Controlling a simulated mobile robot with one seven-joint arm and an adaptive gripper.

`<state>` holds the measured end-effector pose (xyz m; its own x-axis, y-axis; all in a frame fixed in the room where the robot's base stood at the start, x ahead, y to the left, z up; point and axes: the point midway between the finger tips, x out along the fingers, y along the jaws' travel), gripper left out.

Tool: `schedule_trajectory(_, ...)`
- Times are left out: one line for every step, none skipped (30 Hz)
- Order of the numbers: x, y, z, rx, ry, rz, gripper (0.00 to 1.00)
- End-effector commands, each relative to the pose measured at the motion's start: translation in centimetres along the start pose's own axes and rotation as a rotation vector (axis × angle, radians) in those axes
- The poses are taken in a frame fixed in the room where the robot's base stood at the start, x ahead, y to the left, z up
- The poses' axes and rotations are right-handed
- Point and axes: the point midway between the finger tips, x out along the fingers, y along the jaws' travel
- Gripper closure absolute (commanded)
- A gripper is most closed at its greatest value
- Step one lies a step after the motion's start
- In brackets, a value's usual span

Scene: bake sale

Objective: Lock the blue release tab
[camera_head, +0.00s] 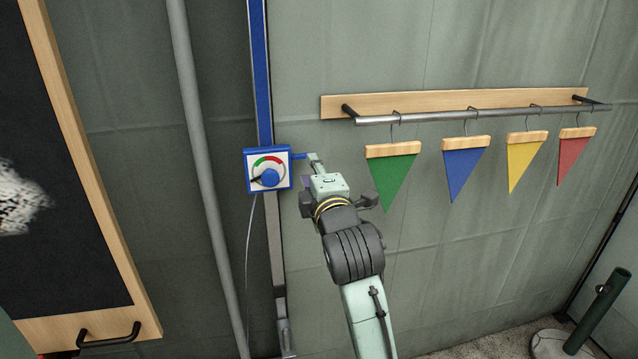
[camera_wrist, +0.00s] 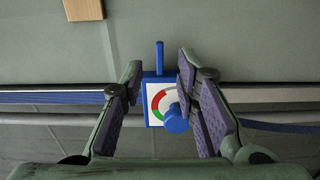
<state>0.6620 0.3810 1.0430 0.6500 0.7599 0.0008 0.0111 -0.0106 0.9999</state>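The blue release tab (camera_head: 299,156) is a short bar sticking out to the right from the upper right side of a blue-edged box (camera_head: 248,169). In the wrist view the tab (camera_wrist: 160,54) points up from the box (camera_wrist: 146,116). The box has a white face with a red and green dial and a round blue knob (camera_head: 270,177). My gripper (camera_head: 309,170) is just right of the box. In the wrist view its purple-padded fingers stand apart on either side of the tab, with nothing between them gripped. I cannot tell whether a finger touches the tab.
A blue and grey upright rail (camera_head: 260,75) carries the box, and a thin cable (camera_head: 249,240) hangs below. A grey pole (camera_head: 190,120) stands left. A wood-framed blackboard (camera_head: 70,190) is far left. A metal rod (camera_head: 430,117) with hanging coloured pennants (camera_head: 392,182) is right of my gripper.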

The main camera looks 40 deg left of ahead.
Motion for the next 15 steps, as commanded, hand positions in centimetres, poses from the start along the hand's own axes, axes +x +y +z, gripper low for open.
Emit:
schedule_trajectory(-1.1, 0.0, 0.1, 0.001, -0.001, 0.001, 0.72)
schedule_trajectory(-1.7, 0.0, 0.0, 0.001, 0.000, 0.001, 0.72)
schedule_trajectory(-2.5, 0.0, 0.0, 0.001, 0.000, 0.000, 0.72)
schedule_trajectory(-3.0, 0.0, 0.0, 0.001, 0.000, 0.000, 0.72)
schedule_trajectory(-3.5, 0.0, 0.0, 0.001, 0.000, 0.001, 0.72)
schedule_trajectory(-4.0, 0.0, 0.0, 0.000, 0.000, 0.000, 0.72)
schedule_trajectory(-4.4, 0.0, 0.0, 0.000, 0.000, 0.000, 0.72)
schedule_trajectory(-4.7, 0.0, 0.0, 0.001, 0.000, 0.000, 0.72)
schedule_trajectory(-5.0, 0.0, 0.0, 0.001, 0.000, 0.000, 0.72)
schedule_trajectory(-5.2, 0.0, 0.0, 0.001, 0.001, 0.000, 0.72)
schedule_trajectory(-5.4, 0.0, 0.0, 0.001, 0.001, -0.001, 0.72)
schedule_trajectory(-5.5, -0.1, 0.0, 0.001, 0.001, -0.002, 0.72)
schedule_trajectory(-5.6, -0.1, 0.0, 0.001, 0.001, -0.002, 0.72)
schedule_trajectory(-5.6, -0.1, -0.1, 0.001, 0.001, -0.002, 0.72)
schedule_trajectory(-5.6, -0.1, -0.1, 0.001, 0.002, -0.002, 0.72)
